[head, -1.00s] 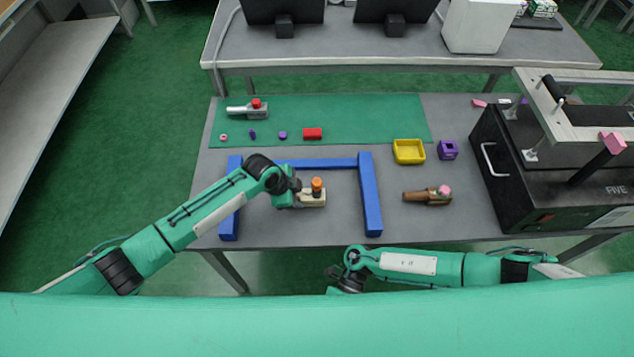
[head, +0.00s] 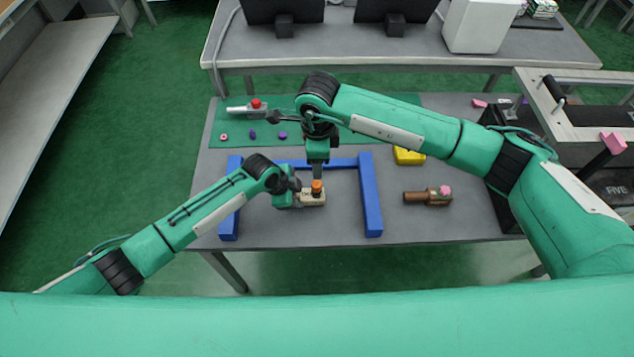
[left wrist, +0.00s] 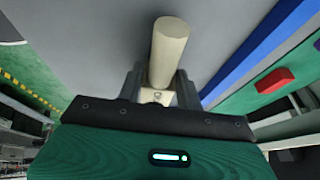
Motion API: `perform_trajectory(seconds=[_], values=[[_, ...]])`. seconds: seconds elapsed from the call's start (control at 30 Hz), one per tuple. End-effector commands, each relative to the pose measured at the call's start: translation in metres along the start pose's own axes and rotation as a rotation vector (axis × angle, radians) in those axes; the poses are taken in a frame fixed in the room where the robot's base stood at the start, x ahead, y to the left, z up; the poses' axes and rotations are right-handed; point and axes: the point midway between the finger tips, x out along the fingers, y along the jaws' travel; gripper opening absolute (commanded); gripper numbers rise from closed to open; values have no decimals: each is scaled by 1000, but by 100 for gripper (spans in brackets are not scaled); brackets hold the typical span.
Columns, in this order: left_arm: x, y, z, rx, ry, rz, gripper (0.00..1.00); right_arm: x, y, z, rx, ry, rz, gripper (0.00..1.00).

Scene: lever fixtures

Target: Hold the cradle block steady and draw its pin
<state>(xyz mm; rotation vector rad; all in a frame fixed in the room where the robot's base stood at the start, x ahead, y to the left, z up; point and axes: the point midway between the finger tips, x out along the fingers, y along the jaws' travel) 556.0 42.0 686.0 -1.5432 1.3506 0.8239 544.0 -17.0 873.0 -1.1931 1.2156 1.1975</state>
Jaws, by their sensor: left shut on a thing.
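The cradle block (head: 313,199) is a small cream block on the grey table, inside a blue three-sided frame. Its pin (head: 317,187) has an orange top and stands upright on the block. My left gripper (head: 298,199) is shut on the block from its left side. In the left wrist view, a cream cylinder (left wrist: 170,45) shows at my left fingers (left wrist: 160,88); the pin's orange top is not seen there. My right gripper (head: 317,176) points down from above, right at the pin's top. Its fingers are too small to tell whether they are open or touch the pin.
The blue frame (head: 370,200) borders the block on the left, back and right. A brown fixture with a pink knob (head: 428,197) lies to the right. A grey fixture with a red knob (head: 247,109) lies on the green mat (head: 225,125). My right arm hides the purple holder.

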Motion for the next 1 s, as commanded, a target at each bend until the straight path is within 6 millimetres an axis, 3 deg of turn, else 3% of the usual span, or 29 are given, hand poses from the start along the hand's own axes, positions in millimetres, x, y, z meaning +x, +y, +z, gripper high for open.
perform_trajectory(seconds=[0.1, 0.27, 0.8, 1.0], values=[[1, 1, 2, -1, -3, 2, 9, -8, -7, 1, -12, 3, -32, 49], [1, 1, 1, 0, -3, 3, 9, 1, -8, 1, -14, 4, -37, 49], [1, 2, 1, 0, -2, 3, 9, 80, -10, 0, -11, 5, -32, 49], [1, 2, 1, 0, -2, 3, 9, 101, -11, 1, -12, 4, -33, 49]])
